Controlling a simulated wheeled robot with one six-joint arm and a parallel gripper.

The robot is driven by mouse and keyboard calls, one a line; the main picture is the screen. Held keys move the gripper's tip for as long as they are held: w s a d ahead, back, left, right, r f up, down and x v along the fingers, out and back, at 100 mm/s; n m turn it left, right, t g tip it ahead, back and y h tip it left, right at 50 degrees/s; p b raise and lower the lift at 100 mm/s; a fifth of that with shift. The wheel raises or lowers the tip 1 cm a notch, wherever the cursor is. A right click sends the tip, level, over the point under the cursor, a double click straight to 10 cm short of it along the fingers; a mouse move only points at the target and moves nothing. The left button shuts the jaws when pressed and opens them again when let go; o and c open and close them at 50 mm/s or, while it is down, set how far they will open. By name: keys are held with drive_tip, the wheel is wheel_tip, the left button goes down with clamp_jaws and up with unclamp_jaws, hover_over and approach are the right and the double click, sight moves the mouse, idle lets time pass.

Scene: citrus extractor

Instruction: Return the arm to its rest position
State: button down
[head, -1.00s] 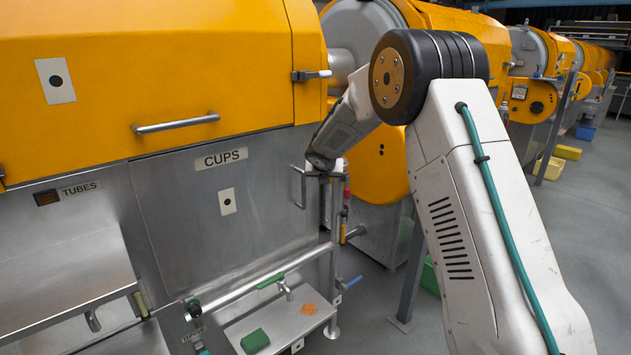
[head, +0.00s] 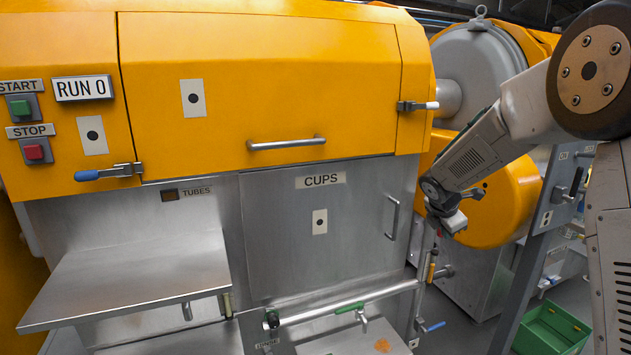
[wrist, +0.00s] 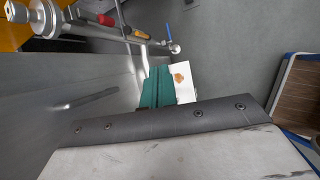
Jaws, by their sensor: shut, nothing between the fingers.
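My arm reaches in from the right in the head view, bent at the large dark joint, with its forearm slanting down to the left. My gripper (head: 455,220) is at its end, to the right of the handle (head: 392,216) of the shut CUPS door (head: 318,235). It looks small there and partly blends with the wrist. In the wrist view, my gripper's green fingers (wrist: 158,82) are together beyond the dark bolted edge, with nothing seen between them.
The yellow machine (head: 270,85) with a RUN 0 display (head: 83,88) fills the left and middle. A green crate (head: 552,328) stands on the floor at lower right. A grey post (head: 535,250) is near my arm.

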drive_tip(key=s+a+r+m+g+y, duration=0.1)
drive_tip(key=s+a+r+m, duration=0.2)
drive_tip(key=s+m, duration=0.4)
drive_tip(key=s+a+r+m+g+y, duration=0.1)
drive_tip(key=s+m, duration=0.6)
drive_tip(key=s, duration=1.7)
drive_tip(key=s+a+r+m+g+y, duration=0.1)
drive_tip(key=s+a+r+m, duration=0.4)
drive_tip(key=s, duration=1)
drive_tip(key=shift+s+a+r+m+y, duration=0.2)
drive_tip(key=shift+a+r+m+y, duration=0.2)
drive_tip(key=shift+r+m+y, duration=0.45)
drive_tip(key=shift+f, duration=0.2)
